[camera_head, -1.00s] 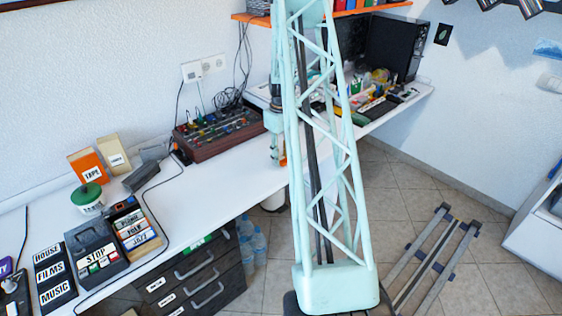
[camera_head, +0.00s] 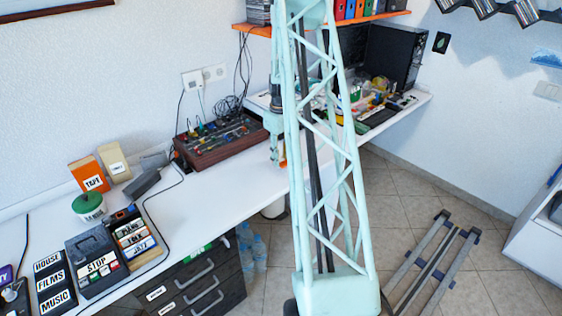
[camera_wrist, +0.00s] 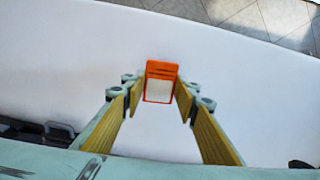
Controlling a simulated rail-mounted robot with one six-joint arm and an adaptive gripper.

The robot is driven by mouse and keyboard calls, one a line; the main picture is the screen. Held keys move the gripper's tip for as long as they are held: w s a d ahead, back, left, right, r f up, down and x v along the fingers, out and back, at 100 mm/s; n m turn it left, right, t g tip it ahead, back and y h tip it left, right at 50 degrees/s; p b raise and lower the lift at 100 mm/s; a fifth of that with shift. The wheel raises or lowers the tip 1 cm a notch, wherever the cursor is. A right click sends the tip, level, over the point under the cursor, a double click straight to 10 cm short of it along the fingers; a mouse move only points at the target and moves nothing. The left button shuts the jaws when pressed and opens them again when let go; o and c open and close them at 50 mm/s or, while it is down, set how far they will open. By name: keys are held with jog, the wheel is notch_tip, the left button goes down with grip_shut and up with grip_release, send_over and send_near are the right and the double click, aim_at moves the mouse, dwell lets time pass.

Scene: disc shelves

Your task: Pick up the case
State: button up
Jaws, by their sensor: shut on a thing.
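The case is orange with a pale, framed lower part (camera_wrist: 161,70). In the wrist view it sits between the tips of my gripper (camera_wrist: 158,92), whose yellow-lined fingers are shut on it at its left and right sides. In the head view my gripper (camera_head: 277,160) points down by the white desk (camera_head: 215,185), right of the mixer. Only a small orange patch of the case (camera_head: 283,163) shows there, partly hidden by my arm. I cannot tell whether the case touches the desk.
A brown mixer with knobs (camera_head: 220,143) stands against the wall, with tangled cables behind it. Labelled boxes, a green-lidded tub (camera_head: 89,206) and a tape box (camera_head: 89,175) fill the desk's left part. The desk between them and my gripper is mostly clear. An orange shelf (camera_head: 335,20) hangs above.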

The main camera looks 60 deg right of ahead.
jog(key=s+a+r+p, duration=0.1)
jog(key=s+a+p, duration=0.1)
jog(key=s+a, duration=0.8)
jog(key=shift+s+a+r, duration=0.15)
jog(key=shift+s+a, duration=0.1)
jog(key=shift+a, duration=0.75)
jog(key=shift+w, duration=0.1)
